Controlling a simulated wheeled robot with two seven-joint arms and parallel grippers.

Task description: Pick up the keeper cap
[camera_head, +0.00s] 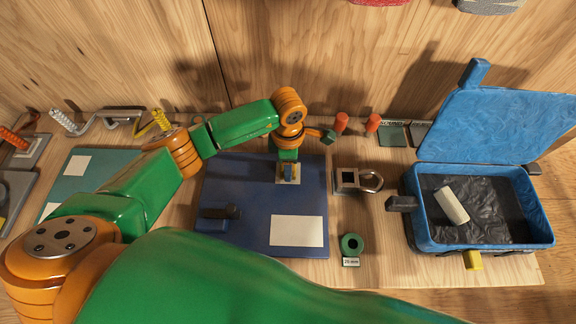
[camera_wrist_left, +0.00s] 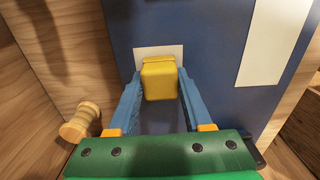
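A yellow block (camera_wrist_left: 160,80), which I take to be the keeper cap, stands on a small white label on the blue mat. My left gripper (camera_wrist_left: 161,84) points down over it, with one blue finger on each side. The fingers lie very close to its sides; whether they press on it I cannot tell. In the head view my left gripper (camera_head: 287,175) is low over the label at the mat's upper right, and the cap is mostly hidden. My right gripper is not in view.
A large white label lies on the blue mat (camera_head: 260,200), with a dark tool at its lower left. To the right are a metal clasp (camera_head: 358,181), a green ring (camera_head: 351,244) and an open blue box (camera_head: 480,240) holding a white roll (camera_head: 451,206). Red-topped pieces (camera_head: 341,122) stand behind.

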